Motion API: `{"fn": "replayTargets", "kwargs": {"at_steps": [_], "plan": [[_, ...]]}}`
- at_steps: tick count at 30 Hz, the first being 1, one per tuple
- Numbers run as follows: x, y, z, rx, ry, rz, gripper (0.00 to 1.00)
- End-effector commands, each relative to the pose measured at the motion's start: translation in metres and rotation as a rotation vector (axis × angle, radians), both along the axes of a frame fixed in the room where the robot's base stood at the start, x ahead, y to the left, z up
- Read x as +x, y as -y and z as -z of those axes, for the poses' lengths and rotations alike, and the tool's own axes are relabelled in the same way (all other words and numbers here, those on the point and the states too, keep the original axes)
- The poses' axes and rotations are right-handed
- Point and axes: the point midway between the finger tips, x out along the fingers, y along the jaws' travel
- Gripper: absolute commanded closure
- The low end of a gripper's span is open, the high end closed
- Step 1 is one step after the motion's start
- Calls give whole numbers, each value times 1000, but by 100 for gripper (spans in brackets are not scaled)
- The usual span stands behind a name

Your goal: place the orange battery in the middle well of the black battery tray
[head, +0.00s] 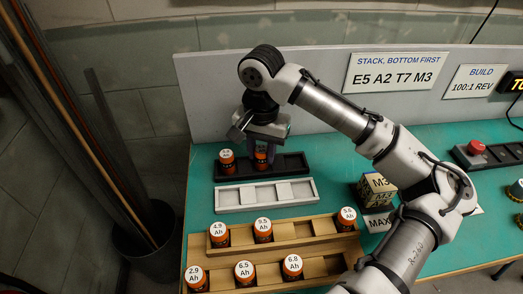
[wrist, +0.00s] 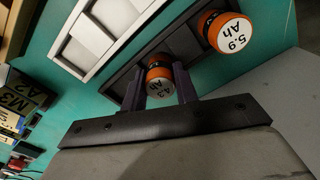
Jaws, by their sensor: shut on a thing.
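The black battery tray (head: 300,174) lies on the green bench in the head view, and its dark frame (wrist: 118,82) also shows in the wrist view. My gripper (head: 262,148) is over the tray's middle, pointing down. In the wrist view my gripper (wrist: 160,86) has its two fingers on either side of an orange battery (wrist: 159,74) marked 4.3 Ah, shut on it. This orange battery (head: 261,160) lines up with the middle well; whether it touches the well floor is hidden. Another orange-sided battery (head: 227,163), marked 5.9 Ah (wrist: 232,32) in the wrist view, stands in the left well.
A light grey tray (head: 232,207) lies empty in front of the black one. Wooden racks (head: 320,227) with several batteries stand nearer. Labelled blocks (head: 377,188) sit right of the trays, beneath my arm. A grey panel (head: 215,90) rises behind the bench.

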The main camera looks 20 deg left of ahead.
Motion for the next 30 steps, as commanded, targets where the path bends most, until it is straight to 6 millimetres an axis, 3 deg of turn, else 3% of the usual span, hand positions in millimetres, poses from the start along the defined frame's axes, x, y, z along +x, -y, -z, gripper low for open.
{"fn": "replayTargets", "kwargs": {"at_steps": [11,12,16,26,30], "plan": [[0,0,6,1,0,0,96],[0,0,6,1,0,0,67],[0,0,5,1,1,0,50],[0,0,3,0,2,1,49],[1,0,-12,0,3,1,49]]}}
